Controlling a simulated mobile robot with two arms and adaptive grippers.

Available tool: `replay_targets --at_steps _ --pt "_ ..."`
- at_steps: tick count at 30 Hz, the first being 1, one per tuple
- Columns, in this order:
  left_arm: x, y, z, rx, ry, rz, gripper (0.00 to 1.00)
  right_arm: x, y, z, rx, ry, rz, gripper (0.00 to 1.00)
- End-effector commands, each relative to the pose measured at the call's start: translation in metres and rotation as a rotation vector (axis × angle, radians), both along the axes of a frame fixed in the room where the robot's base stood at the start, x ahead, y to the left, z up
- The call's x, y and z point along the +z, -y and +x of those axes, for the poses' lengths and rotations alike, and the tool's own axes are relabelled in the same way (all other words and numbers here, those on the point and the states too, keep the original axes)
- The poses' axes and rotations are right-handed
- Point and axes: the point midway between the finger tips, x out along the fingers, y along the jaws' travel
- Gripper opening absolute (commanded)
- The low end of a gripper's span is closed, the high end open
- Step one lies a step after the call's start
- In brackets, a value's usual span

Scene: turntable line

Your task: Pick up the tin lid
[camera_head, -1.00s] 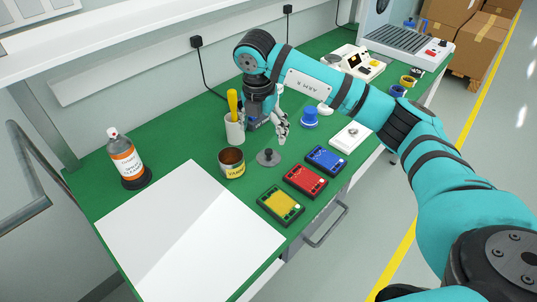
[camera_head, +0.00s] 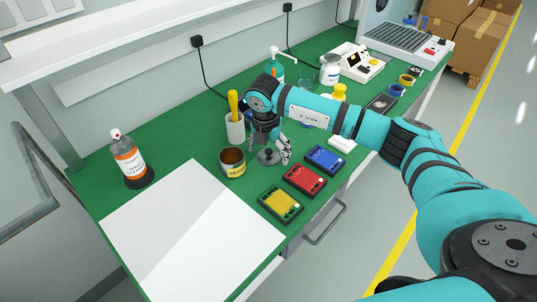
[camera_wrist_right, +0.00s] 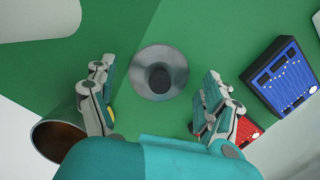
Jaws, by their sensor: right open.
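The tin lid (camera_head: 268,157) is a grey disc with a dark knob, lying on the green bench. In the right wrist view the lid (camera_wrist_right: 158,73) shows whole, just beyond and between the fingertips. My right gripper (camera_head: 270,150) is low over the bench beside the lid, with its fingers partly hiding it. The right wrist view shows the right gripper (camera_wrist_right: 157,88) open and empty, one finger on each side of the lid. The open tin (camera_head: 233,163) with a yellow label stands just left of the lid. My left gripper is not in view.
Yellow, red (camera_head: 305,180) and blue (camera_head: 326,159) boxes lie right of the lid. A cup (camera_head: 235,128) with a yellow-handled tool stands behind the tin. A white sheet (camera_head: 190,235) covers the front left. An orange-labelled bottle (camera_head: 129,160) stands at far left.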

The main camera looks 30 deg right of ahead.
Motion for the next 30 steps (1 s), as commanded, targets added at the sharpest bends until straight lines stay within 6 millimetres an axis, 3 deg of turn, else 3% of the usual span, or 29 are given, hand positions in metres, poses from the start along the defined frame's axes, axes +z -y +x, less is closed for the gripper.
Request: replay_targets --at_steps 2,20,30 --pt "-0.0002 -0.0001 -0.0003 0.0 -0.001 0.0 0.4 0.0003 -0.0002 0.0001 0.0 0.0 0.0 0.79" --pt "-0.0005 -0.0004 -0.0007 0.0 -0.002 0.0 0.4 -0.0007 -0.0002 -0.0007 0.0 -0.003 0.0 0.01" --pt "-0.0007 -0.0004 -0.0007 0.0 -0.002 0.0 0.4 -0.0025 -0.0001 -0.0021 0.0 -0.007 -0.001 0.0"
